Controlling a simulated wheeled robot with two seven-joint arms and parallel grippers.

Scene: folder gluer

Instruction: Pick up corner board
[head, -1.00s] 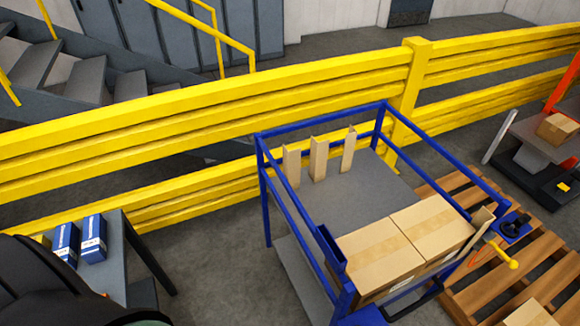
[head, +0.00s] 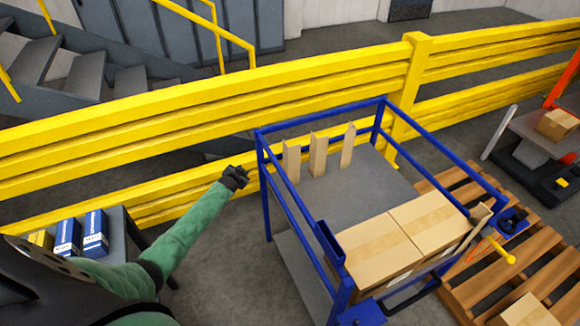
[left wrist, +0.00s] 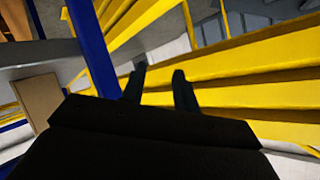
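Three tan corner boards stand upright in a row along the back of a blue-framed cart: a left one (head: 291,160), a middle one (head: 317,155) and a right one (head: 348,146). My left gripper (head: 235,177) is outside the cart, left of its back-left post and apart from the boards. In the left wrist view its two dark fingers (left wrist: 158,75) are spread with nothing between them. A tan board (left wrist: 38,100) shows at the left there, beyond the blue post (left wrist: 92,45). My right gripper is out of view.
Cardboard boxes (head: 392,243) fill the cart's front part; its grey deck (head: 365,187) is bare between boxes and boards. Blue rails surround the deck. A yellow barrier (head: 200,110) runs behind. A wooden pallet (head: 455,190) lies right; blue-and-white packs (head: 95,232) stand on a table left.

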